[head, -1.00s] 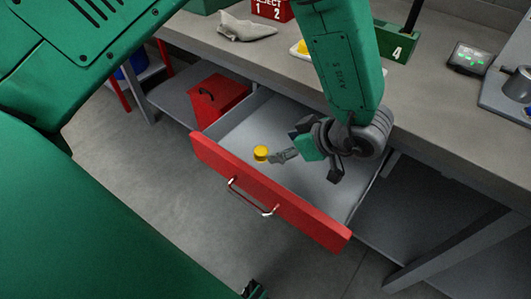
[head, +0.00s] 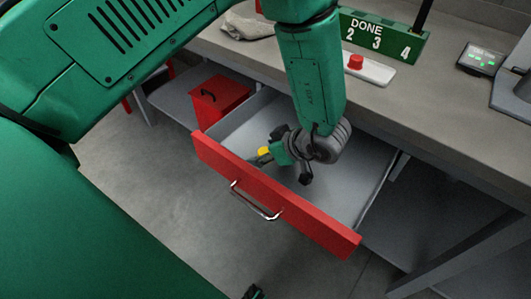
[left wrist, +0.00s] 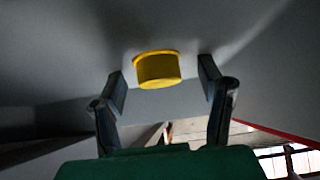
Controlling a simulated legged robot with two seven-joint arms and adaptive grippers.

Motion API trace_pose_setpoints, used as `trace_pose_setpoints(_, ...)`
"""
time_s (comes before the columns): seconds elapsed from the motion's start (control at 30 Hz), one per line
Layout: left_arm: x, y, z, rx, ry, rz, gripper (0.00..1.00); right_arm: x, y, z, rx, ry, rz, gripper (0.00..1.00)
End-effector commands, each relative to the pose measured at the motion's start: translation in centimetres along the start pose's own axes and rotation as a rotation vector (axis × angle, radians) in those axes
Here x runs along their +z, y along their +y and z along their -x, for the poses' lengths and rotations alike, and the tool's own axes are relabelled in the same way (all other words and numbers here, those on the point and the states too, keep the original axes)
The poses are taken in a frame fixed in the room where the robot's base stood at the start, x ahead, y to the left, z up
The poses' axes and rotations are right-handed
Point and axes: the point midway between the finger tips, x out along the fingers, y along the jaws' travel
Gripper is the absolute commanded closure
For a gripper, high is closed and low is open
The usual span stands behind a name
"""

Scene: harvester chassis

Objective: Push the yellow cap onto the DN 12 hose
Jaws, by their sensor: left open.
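The yellow cap (head: 264,151) is inside the open drawer, near its front, partly covered by my left gripper in the head view. My left gripper (head: 268,156) reaches down into the drawer at the cap. In the left wrist view, the cap (left wrist: 158,69) shows as a short cylinder between the two open fingers of the gripper (left wrist: 165,84). A gap shows on both sides of the cap, so the fingers do not visibly touch it. The DN 12 hose cannot be made out.
The grey drawer with its red front (head: 315,226) stands open below the workbench (head: 420,100). A red box (head: 218,97) is beside it on the shelf.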

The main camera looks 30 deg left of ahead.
Motion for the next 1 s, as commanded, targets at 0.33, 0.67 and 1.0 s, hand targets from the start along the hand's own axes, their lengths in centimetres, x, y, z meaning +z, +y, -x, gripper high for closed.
trace_pose_setpoints(0.33, 0.1, 0.0, 0.1, 0.0, 0.001, 0.0, 0.78, 0.0, 0.0, 0.0, 0.0, 0.0, 0.0, 0.6)
trace_pose_setpoints(0.67, -0.5, 0.0, 0.7, 0.0, 0.001, 0.001, 0.78, 0.0, 0.0, 0.3, 0.0, 0.0, 0.0, 0.6)
trace_pose_setpoints(1.0, -5.2, 0.1, 5.4, 0.001, 0.001, 0.003, 0.78, -0.1, 0.0, 2.0, 0.0, 0.0, 0.0, 0.6)
